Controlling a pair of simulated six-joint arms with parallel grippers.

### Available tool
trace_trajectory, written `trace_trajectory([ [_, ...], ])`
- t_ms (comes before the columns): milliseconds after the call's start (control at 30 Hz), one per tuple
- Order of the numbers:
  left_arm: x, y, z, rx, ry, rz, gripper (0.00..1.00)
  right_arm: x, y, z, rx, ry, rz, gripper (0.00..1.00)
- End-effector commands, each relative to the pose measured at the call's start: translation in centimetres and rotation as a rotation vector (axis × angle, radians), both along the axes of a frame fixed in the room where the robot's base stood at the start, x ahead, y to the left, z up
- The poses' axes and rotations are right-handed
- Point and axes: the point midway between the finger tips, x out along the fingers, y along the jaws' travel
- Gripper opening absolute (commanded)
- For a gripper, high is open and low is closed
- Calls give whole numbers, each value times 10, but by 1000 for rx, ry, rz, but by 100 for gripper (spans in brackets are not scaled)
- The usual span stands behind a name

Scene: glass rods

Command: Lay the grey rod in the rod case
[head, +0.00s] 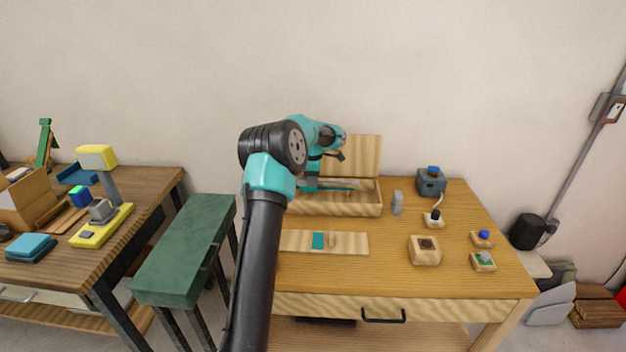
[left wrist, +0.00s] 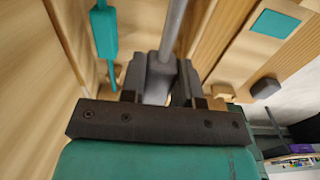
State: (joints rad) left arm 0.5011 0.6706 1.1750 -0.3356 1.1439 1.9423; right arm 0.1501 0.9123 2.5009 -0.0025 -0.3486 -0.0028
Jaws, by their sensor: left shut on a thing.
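The rod case (head: 345,209) is a light wooden box with its lid (head: 363,155) standing open at the back of the table. My left gripper (head: 311,181) is over the case's left part, its arm hiding the case's left end. In the left wrist view my left gripper (left wrist: 160,82) is shut on the grey rod (left wrist: 173,28), which runs away from the jaws to the top edge. A teal rod (left wrist: 104,32) lies beside it, inside the case. Whether the grey rod touches the case floor I cannot tell. My right gripper is out of view.
A wooden strip with a teal patch (head: 318,240) lies in front of the case. A grey upright piece (head: 397,203) stands just right of it. Farther right are a dark box (head: 431,182) and several small button blocks. A green bench (head: 185,250) stands left of the table.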

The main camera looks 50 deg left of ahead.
Motion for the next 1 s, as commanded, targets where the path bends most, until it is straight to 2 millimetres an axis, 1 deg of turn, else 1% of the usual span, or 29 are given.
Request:
trace_trajectory([
  [167,0,0,-12,0,1,0,5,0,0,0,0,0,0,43],
  [700,0,0,-60,-1,1,0,5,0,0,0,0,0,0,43],
  [833,0,0,-66,0,0,1,5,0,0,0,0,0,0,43],
  [1000,0,0,-69,0,0,1,5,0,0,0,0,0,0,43],
])
